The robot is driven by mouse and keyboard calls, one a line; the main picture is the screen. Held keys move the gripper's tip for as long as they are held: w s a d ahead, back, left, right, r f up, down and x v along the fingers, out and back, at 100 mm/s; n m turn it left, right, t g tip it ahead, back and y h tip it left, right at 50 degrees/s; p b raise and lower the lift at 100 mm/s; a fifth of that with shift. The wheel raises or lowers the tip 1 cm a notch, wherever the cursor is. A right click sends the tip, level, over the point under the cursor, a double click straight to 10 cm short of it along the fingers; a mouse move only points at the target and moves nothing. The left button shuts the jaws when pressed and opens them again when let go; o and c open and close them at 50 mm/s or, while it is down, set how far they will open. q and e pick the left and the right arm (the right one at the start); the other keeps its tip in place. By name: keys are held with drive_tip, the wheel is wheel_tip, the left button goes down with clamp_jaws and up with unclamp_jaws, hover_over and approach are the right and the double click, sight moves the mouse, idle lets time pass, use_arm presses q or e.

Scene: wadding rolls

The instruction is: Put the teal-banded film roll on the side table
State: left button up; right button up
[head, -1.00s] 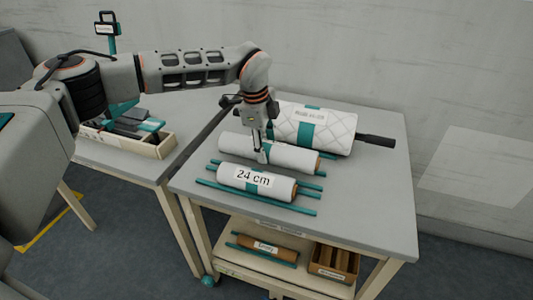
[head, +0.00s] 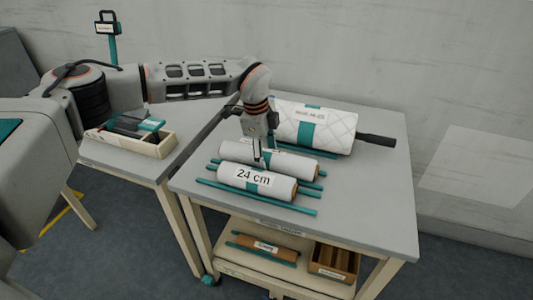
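A plain white roll (head: 292,164) with a brown core end lies level behind the "24 cm" roll. My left gripper (head: 262,158) points down at its middle, with its fingers around it, and seems shut on it. A bit of teal shows between the fingers, but most of the roll's middle is hidden. The white roll labelled "24 cm" (head: 280,187) has a teal band and lies in front, between teal rails. A large quilted roll (head: 340,128) with a teal band lies at the back. The rolls are at the right table (head: 375,215). My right gripper is out of view.
A second table (head: 120,166) on the left bears an open box (head: 155,148) of dark and teal items. The lower shelf holds a brown roll (head: 262,243) and a wooden crate (head: 333,265). The right table's right side is clear.

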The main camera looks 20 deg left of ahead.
sight(267, 151)
use_arm(q)
drive_tip(key=shift+r, duration=0.35)
drive_tip(key=r, duration=0.5)
drive_tip(key=shift+s+a+r+p, duration=0.1)
drive_tip(key=shift+s+a+p, duration=0.1)
drive_tip(key=shift+a+p, duration=0.15)
wheel_tip(267, 151, up, 6)
drive_tip(key=s, duration=0.1)
drive_tip(key=shift+a+r+p, duration=0.25)
drive_tip(key=shift+a+p, duration=0.05)
drive_tip(key=shift+p, duration=0.05)
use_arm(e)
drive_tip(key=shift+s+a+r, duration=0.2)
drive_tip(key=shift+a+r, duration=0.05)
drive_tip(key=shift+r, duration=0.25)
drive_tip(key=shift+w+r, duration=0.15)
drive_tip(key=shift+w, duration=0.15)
use_arm(q)
drive_tip(key=shift+s, duration=0.1)
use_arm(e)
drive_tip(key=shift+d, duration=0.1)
